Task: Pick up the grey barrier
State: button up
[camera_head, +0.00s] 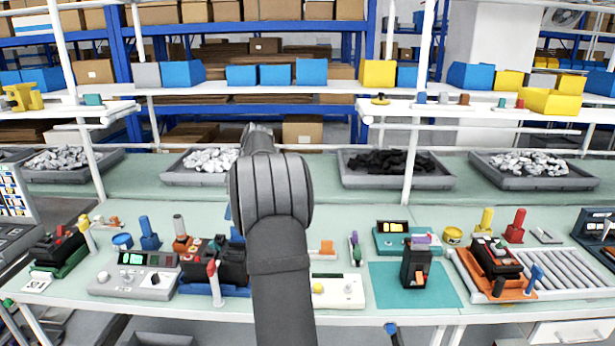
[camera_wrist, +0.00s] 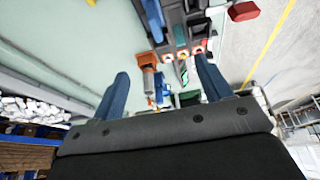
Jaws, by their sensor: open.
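I cannot single out the grey barrier with certainty. A small flat grey piece (camera_head: 546,235) lies at the right of the bench, behind the roller track. A grey-topped post (camera_head: 179,226) stands in an orange base further left. My gripper (camera_wrist: 161,68) is open and empty in the wrist view, its two blue fingers wide apart. Beyond the fingers, small parts on the bench appear, including an orange holder (camera_wrist: 148,62) and a green-and-white piece (camera_wrist: 183,72). None of them visibly touches the fingers. In the head view my arm hides most of my gripper and the bench behind it.
A black breaker (camera_head: 414,266) stands on a teal mat (camera_head: 385,290). Another breaker sits in an orange fixture (camera_head: 515,291) on the roller track (camera_head: 572,272). A grey tester (camera_head: 133,281) stands left. Grey trays (camera_head: 398,182) line the back.

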jog(key=c, duration=0.7)
jog(key=w+d+f+h, duration=0.35)
jog(key=w+d, duration=0.45)
jog(key=d, duration=0.4)
jog(key=shift+h, duration=0.45)
notch_tip(320, 180, down, 11)
jog(key=shift+w+a+r, duration=0.1)
jog(key=shift+w+r, duration=0.05)
jog(key=shift+s+f, duration=0.2)
jog(key=shift+f, duration=2.7)
